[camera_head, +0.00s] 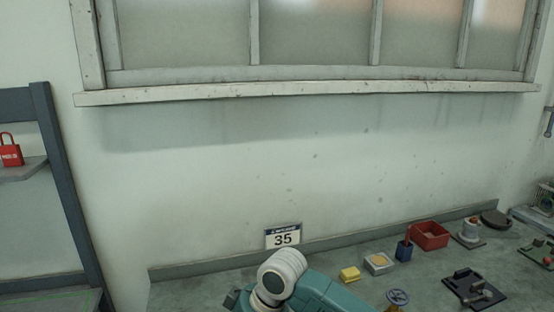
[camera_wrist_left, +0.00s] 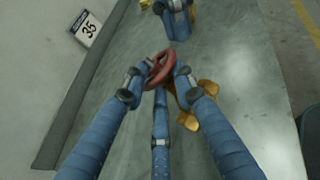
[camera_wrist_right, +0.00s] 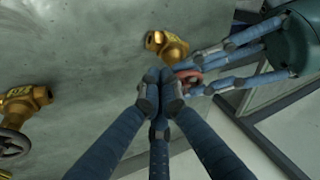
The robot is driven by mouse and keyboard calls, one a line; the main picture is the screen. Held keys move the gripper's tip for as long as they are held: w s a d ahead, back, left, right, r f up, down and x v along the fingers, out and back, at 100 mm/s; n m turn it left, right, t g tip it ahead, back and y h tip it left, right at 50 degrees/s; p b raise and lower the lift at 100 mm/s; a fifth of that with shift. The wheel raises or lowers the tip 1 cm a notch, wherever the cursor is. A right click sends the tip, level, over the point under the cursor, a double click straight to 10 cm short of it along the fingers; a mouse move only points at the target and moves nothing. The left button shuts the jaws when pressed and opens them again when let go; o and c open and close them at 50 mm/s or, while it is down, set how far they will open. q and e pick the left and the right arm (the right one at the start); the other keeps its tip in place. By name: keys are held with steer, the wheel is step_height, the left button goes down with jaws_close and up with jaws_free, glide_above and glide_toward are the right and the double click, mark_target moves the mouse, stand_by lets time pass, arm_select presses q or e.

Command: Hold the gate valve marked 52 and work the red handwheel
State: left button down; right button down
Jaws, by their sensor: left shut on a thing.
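The brass gate valve (camera_wrist_right: 166,46) stands at the top centre of the right wrist view; its raised marking is too small to read surely. Its red handwheel (camera_wrist_left: 160,68) shows in the left wrist view, with brass parts (camera_wrist_left: 197,107) beside it. My left gripper (camera_wrist_left: 158,82) is shut on the red handwheel, its fingers around the rim. My right gripper (camera_wrist_right: 160,88) has its fingertips together close to the valve and wheel, with nothing visible between them. In the head view both grippers and this valve are out of sight.
Another brass valve (camera_wrist_right: 22,103) with a dark handwheel (camera_wrist_right: 10,143) stands apart on the bench. A plate marked 35 (camera_head: 283,237) is at the wall.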

steer(key=shift+w+a, duration=0.1)
steer(key=shift+a, duration=0.5)
stand_by(0.9)
steer(key=shift+s+a, duration=0.2)
steer(key=shift+s, duration=0.1)
steer(key=shift+s+a+r, duration=0.15)
steer(key=shift+s+a, duration=0.3)
steer(key=shift+s, duration=0.15)
steer(key=shift+a, duration=0.1)
steer(key=shift+s, duration=0.15)
steer(key=shift+s+a+r, duration=0.15)
steer(key=shift+s+a, duration=0.15)
steer(key=shift+a, duration=0.15)
steer(key=shift+s, duration=0.25)
stand_by(0.3)
step_height(320, 180, up, 6)
steer(key=w, duration=0.2)
steer(key=shift+w+d, duration=0.25)
steer(key=shift+d, duration=0.05)
